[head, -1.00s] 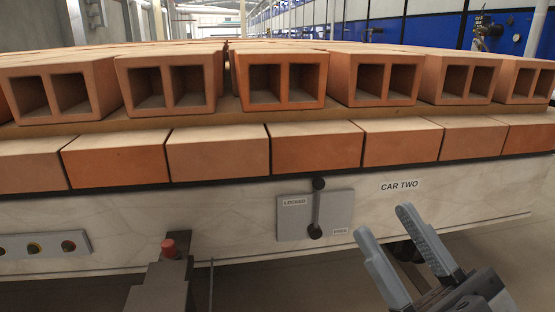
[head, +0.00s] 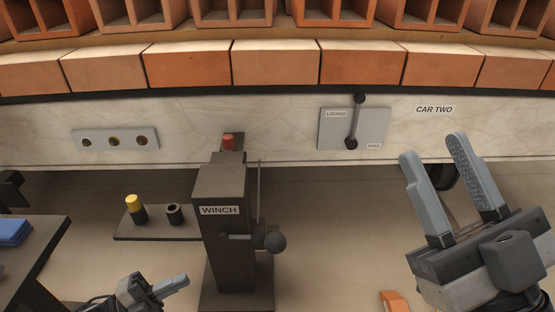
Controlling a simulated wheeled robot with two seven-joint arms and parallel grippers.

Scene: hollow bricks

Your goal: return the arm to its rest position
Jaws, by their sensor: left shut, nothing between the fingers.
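My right gripper (head: 441,168) is raised at the right of the head view, its two grey fingers apart with nothing between them. It is in front of the car's pale side panel (head: 240,118), below the "CAR TWO" label (head: 434,109). My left gripper (head: 180,283) is low at the bottom left, shut and empty, in front of the winch post (head: 222,245) and to its left. The lever (head: 355,122) on the grey plate (head: 330,135) is upright, its upper knob near the "LOCKED" label. Neither gripper touches it.
A low shelf (head: 185,232) beside the winch holds a yellow-topped peg (head: 134,207) and a dark hollow cylinder (head: 174,213). A dark table (head: 45,245) with a blue item (head: 14,231) is at left. An orange piece (head: 393,302) lies at bottom right. Hollow bricks (head: 233,10) line the car top.

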